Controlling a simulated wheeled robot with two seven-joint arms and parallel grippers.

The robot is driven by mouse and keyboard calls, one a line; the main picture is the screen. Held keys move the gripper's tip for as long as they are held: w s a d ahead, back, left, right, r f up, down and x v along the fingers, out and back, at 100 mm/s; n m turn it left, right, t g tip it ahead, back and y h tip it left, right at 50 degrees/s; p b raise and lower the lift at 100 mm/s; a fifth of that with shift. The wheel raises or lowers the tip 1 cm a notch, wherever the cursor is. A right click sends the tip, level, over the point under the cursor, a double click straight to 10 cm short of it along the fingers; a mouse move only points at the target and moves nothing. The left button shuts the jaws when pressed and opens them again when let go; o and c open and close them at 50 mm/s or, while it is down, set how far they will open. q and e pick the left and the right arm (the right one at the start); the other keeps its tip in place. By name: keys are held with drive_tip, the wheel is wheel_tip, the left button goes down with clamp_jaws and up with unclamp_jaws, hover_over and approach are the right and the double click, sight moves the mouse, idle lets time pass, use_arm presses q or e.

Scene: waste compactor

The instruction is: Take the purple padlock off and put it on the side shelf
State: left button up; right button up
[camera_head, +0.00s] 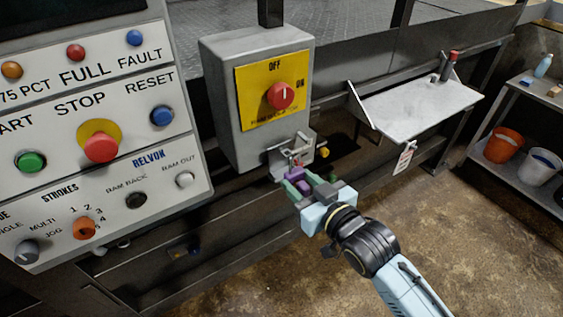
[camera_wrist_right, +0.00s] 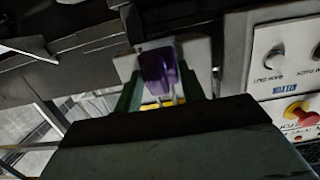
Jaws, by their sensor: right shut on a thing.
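The purple padlock (camera_head: 303,186) is at the hasp (camera_head: 291,157) under the grey switch box (camera_head: 222,100). My right gripper (camera_head: 297,184) is shut on the purple padlock, just below the hasp. The right wrist view shows the padlock (camera_wrist_right: 158,70) between the green fingers, with its shackle toward the hasp area. I cannot tell whether the shackle is still through the hasp. The side shelf (camera_head: 415,105) is a pale plate to the right of the box. My left gripper is not in view.
A dark cylinder with a red top (camera_head: 449,66) stands at the shelf's far right corner. A white tag (camera_head: 404,158) hangs from the shelf's front edge. A yellow item (camera_head: 323,152) is beside the hasp. The control panel (camera_head: 90,120) is at left. Much of the shelf is clear.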

drive_tip(key=shift+p+v, duration=0.6)
drive_tip(key=shift+v, duration=0.6)
drive_tip(key=shift+f, duration=0.2)
